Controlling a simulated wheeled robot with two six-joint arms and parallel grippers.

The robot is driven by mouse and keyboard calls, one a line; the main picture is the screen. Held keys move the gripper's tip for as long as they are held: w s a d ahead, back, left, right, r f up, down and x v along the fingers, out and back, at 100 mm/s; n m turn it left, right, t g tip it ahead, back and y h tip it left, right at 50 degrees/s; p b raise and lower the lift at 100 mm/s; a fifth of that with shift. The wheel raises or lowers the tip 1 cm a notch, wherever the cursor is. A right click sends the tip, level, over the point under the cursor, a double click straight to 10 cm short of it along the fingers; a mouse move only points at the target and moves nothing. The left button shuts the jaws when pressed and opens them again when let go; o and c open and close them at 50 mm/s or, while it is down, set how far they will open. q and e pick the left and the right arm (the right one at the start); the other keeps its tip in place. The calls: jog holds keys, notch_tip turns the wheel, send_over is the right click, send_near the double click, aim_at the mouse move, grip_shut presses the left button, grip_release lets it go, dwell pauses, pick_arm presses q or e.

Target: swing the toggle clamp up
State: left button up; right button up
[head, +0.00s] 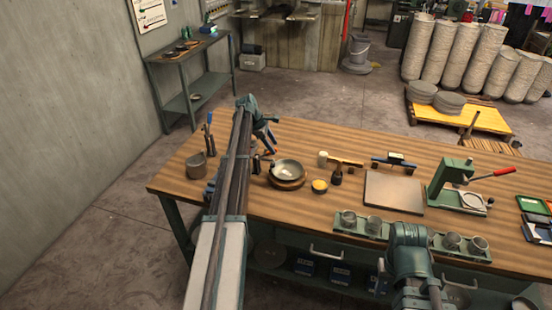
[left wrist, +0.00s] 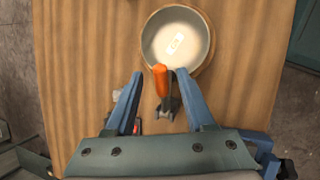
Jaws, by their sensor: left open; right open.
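The toggle clamp has an orange handle (left wrist: 160,80) and a small dark metal base (left wrist: 168,106). In the left wrist view it stands just in front of the bowl (left wrist: 178,40). My left gripper (left wrist: 160,74) is open, with one blue finger on each side of the orange handle and gaps showing between. My right gripper (head: 420,291) is open and empty at the bottom edge, only partly visible.
The bowl sits on a round wooden base. A yellow cup (head: 319,187), a mallet (head: 340,160) and a flat board (head: 394,191) lie to its right. A green press with a red lever (head: 503,171) stands further right. A metal pot (head: 196,166) stands left of my arm.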

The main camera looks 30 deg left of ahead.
aim_at(276, 150)
pick_arm(q)
jog(key=b+x, duration=0.2)
jog(key=x, duration=0.2)
jog(key=shift+b, duration=0.3)
pick_arm(e)
notch_tip(276, 150, down, 4)
jog(key=shift+r, duration=0.2)
pick_arm(q)
grip_shut()
dwell(0.7)
